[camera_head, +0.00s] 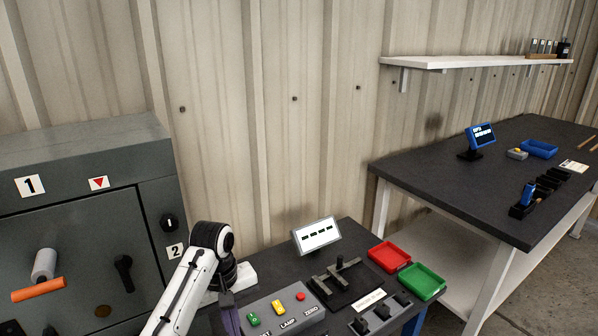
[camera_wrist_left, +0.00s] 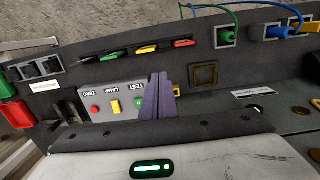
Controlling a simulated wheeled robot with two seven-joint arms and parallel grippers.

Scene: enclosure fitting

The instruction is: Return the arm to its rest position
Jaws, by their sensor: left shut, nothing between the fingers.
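My left arm (camera_head: 190,285), white with black joints, rises from the bottom of the head view in front of the grey cabinet. My left gripper (camera_head: 229,313) points down beside the grey control box (camera_head: 285,312); its dark purple fingers also show in the left wrist view (camera_wrist_left: 158,98). They are shut together and empty. In the wrist view they overlap the box face (camera_wrist_left: 115,101) with its TEST, LAMP and ZERO labels; whether they touch it I cannot tell. My right gripper is not in view.
The grey cabinet (camera_head: 85,165) with knobs and an orange-ended handle stands at the left. A display (camera_head: 316,235), a red tray (camera_head: 389,255) and a green tray (camera_head: 422,281) are on the near bench. A second bench (camera_head: 440,185) and a wall shelf (camera_head: 450,62) are at the right.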

